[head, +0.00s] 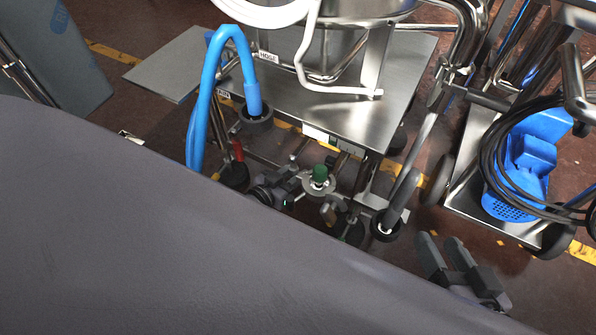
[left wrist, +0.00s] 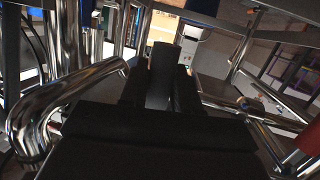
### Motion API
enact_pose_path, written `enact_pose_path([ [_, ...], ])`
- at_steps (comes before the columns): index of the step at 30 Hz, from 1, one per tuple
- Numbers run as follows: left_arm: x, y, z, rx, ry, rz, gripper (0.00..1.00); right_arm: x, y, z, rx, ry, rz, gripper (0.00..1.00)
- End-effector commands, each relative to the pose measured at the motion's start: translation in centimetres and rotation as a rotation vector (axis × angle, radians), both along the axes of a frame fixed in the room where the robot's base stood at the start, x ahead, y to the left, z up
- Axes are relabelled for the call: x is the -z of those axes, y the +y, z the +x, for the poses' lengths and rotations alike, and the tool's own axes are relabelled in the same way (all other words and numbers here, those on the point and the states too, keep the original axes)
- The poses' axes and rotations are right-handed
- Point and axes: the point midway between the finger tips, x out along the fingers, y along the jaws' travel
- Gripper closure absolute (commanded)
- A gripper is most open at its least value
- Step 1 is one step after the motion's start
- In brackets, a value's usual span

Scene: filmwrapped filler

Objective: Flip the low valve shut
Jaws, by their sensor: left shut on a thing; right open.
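My left gripper (head: 290,180) is low under the front edge of the steel cart, among its pipes. In the left wrist view its dark fingers (left wrist: 161,85) are shut on a dark upright bar (left wrist: 164,62), which looks like a valve lever; the fingers hide its lower part. A green-capped valve fitting (head: 319,174) stands just right of the left gripper in the head view. A red handle (head: 238,151) stands to its left. I cannot tell which is the low valve. My right gripper (head: 441,245) is open and empty, low over the floor at right.
The steel cart (head: 385,95) carries a vessel and a blue hose (head: 207,85). A second cart with a blue pump (head: 527,160) and black cables stands at right. Shiny pipes (left wrist: 70,95) crowd the left gripper. My own grey body covers the lower left.

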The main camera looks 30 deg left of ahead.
Motion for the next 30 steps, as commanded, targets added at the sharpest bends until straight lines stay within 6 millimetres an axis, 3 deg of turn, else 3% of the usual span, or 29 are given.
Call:
enact_pose_path([
  [21, 0.06, 0.59, -0.02, 0.001, -0.002, 0.084, 1.0, -0.2, 0.33, 0.09, -0.005, 0.015, 0.018, 0.48],
  [22, 0.06, 0.6, -0.01, 0.001, -0.002, 0.084, 0.63, -0.19, 0.32, 0.09, -0.005, 0.015, 0.018, 0.48],
  [30, 0.02, 0.53, -0.02, 0.0, -0.003, 0.079, 0.63, -0.19, 0.31, 0.09, -0.004, 0.015, 0.018, 0.48],
])
